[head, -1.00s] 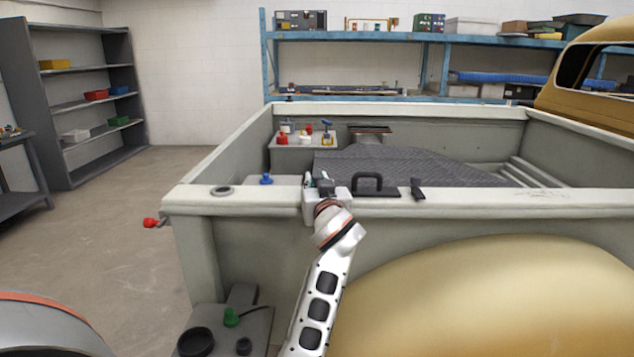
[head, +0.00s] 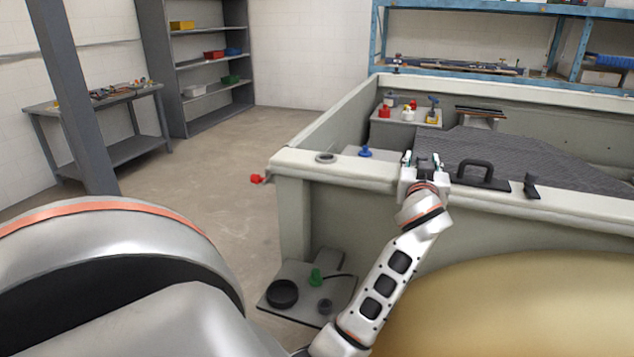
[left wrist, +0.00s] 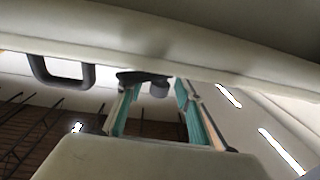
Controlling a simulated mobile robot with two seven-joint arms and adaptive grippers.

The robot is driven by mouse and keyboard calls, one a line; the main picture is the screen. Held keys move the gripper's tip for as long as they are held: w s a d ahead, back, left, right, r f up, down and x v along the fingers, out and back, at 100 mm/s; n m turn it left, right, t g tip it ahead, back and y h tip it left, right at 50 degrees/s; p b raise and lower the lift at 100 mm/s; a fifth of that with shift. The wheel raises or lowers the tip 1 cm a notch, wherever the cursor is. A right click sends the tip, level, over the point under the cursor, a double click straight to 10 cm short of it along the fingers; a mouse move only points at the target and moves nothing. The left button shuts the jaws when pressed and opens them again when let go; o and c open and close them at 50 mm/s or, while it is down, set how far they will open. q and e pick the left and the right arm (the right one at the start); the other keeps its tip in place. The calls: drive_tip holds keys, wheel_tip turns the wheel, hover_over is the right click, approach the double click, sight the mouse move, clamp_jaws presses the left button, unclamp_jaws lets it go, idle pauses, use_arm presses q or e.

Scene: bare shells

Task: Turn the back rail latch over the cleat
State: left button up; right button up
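My left gripper (head: 422,161) is at the near rail (head: 345,165) of the truck bed, its two green-padded fingers spread apart. In the left wrist view the fingers (left wrist: 155,105) stand on either side of a dark flat piece with a rounded knob (left wrist: 157,88) at the rail's edge. It may be the latch; I cannot tell whether a finger touches it. A black handle (head: 483,174) stands on the rail right of the gripper, and shows in the left wrist view (left wrist: 62,75). A small dark upright piece (head: 531,186) is farther right; I cannot tell if it is the cleat. My right gripper is out of view.
A blue knob (head: 365,152) and a dark ring (head: 326,157) are on the rail's left part. A box with red, white and yellow fittings (head: 404,117) stands inside the bed. A grey step (head: 290,300) with a green knob is low in front. The floor left is clear.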

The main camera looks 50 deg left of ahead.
use_arm(q)
drive_tip(key=shift+a+r+m+t+h+p, duration=0.15)
drive_tip(key=shift+m+t+h+p, duration=0.55)
drive_tip(key=shift+h, duration=0.4)
drive_tip(key=shift+m+t+h+p, duration=0.4)
drive_tip(key=shift+m+h, duration=0.6)
drive_tip(key=shift+h, duration=0.2)
drive_tip(key=shift+m+t+h, duration=0.5)
drive_tip(key=shift+m+h, duration=1.1)
drive_tip(key=shift+h, duration=1)
drive_tip(key=shift+m+g+h, duration=0.3)
drive_tip(key=shift+m+h, duration=1.3)
drive_tip(key=shift+h, duration=0.9)
